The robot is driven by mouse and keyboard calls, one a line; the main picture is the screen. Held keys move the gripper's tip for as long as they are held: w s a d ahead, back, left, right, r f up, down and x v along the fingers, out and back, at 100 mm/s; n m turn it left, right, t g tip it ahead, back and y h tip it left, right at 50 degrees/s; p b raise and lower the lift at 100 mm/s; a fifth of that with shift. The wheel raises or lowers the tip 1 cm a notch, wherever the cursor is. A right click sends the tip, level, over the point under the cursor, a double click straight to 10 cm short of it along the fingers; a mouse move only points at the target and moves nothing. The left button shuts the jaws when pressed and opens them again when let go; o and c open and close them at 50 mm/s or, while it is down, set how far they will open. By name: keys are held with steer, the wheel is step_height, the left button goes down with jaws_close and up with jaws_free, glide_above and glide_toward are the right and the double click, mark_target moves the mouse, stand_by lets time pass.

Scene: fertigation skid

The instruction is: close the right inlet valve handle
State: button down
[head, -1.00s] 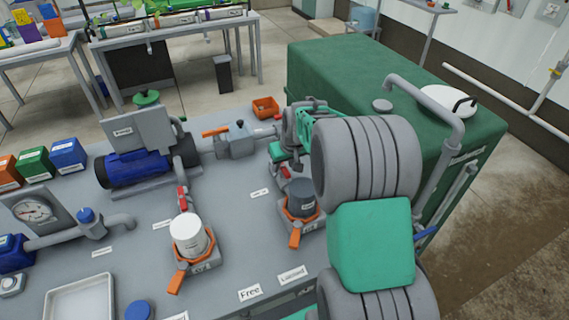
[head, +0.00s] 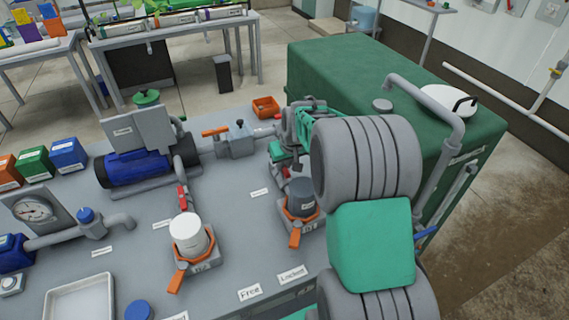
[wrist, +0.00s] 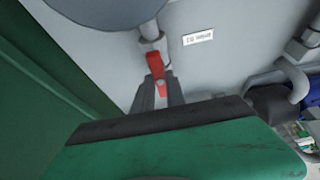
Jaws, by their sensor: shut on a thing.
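The right inlet valve has a red handle (wrist: 154,63), seen in the wrist view on a grey pipe fitting. The handle lies roughly along the pipe, with its near end between the fingertips of my gripper (wrist: 160,92). My gripper is shut on this handle. In the head view my gripper (head: 283,158) is low over the skid behind the right canister (head: 301,196), and my arm and the canister hide most of the handle. The left inlet valve's red handle (head: 182,196) stands clear behind the white canister (head: 188,236), in line with its pipe.
The dark canister (wrist: 105,8) is close to the fingers at the top of the wrist view. A large green tank (head: 345,75) stands right behind my arm. A blue pump (head: 135,168) and an orange-handled valve (head: 236,138) are to the left.

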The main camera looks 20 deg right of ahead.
steer(key=shift+a+m, duration=0.1)
steer(key=shift+m, duration=0.2)
steer(key=m+h+b, duration=0.1)
steer(key=m, duration=0.2)
steer(key=shift+w+a+f+m+h+b, duration=0.1)
steer(key=shift+a+m+h+b, duration=0.1)
steer(key=shift+m+h+b, duration=0.2)
steer(key=m, duration=0.2)
steer(key=m+g+h+b, duration=0.1)
steer(key=m, duration=0.1)
steer(key=shift+w+a+m, duration=0.1)
steer(key=shift+a+m, duration=0.05)
steer(key=shift+m, duration=0.15)
steer(key=m, duration=0.2)
steer(key=m+g+h, duration=0.1)
steer(key=m, duration=0.1)
steer(key=shift+w+a+g, duration=0.1)
steer(key=shift+w+g, duration=0.1)
steer(key=shift+g, duration=0.1)
steer(key=m+g, duration=0.1)
steer(key=m, duration=0.1)
steer(key=m+p, duration=0.1)
steer(key=m, duration=0.1)
steer(key=shift+w+m+g+h, duration=0.15)
steer(key=shift+m+g+h, duration=0.15)
steer(key=shift+m+g, duration=0.1)
steer(key=c, duration=1.4)
jaws_free()
steer(key=shift+o, duration=0.2)
